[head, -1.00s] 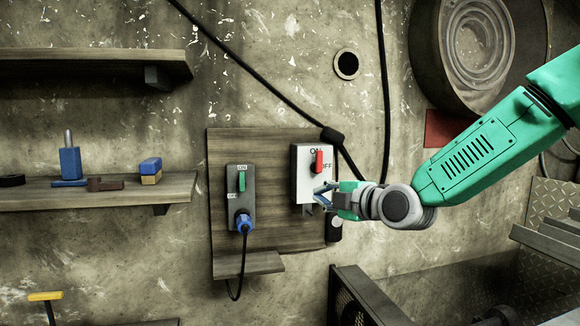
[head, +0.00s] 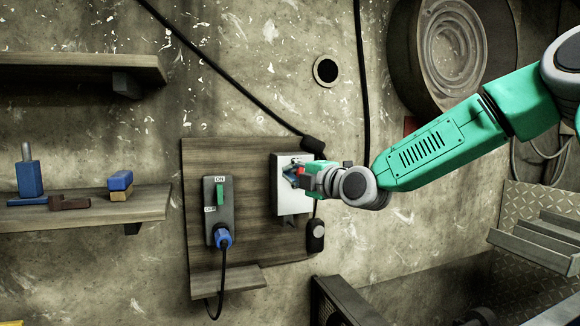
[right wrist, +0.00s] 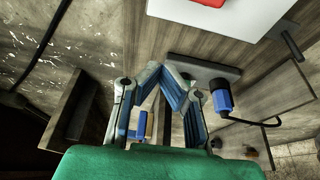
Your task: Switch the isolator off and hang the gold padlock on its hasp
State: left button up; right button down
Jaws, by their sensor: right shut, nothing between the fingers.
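The isolator (head: 291,201) is a white box on the wooden wall board, with a red handle (head: 303,180) on its front. My right gripper (head: 297,171) is shut and empty, at the upper front of the box. It covers most of the handle and the ON/OFF labels, so the handle's position and any contact cannot be told. A small hasp-like piece (head: 288,222) shows under the box. In the right wrist view, my gripper's fingers (right wrist: 162,70) meet with nothing between them; the white box (right wrist: 225,15) is at the top. I see no gold padlock. My left gripper is not in view.
A grey switch (head: 212,235) with green lever and blue plug (head: 222,238) is left of the isolator. A shelf (head: 95,211) on the left bears blue and brown items. A black cable hangs from the plug. Metal ledges (head: 535,244) stand at right.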

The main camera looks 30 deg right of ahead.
pick_arm(q)
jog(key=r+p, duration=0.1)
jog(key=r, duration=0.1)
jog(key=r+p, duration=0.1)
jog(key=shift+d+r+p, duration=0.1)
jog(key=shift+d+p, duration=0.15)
jog(key=shift+p, duration=0.1)
pick_arm(e)
jog(key=w+d, duration=0.4)
jog(key=w, duration=0.1)
jog(key=shift+f, duration=0.15)
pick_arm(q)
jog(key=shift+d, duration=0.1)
pick_arm(e)
jog(key=shift+d, duration=0.2)
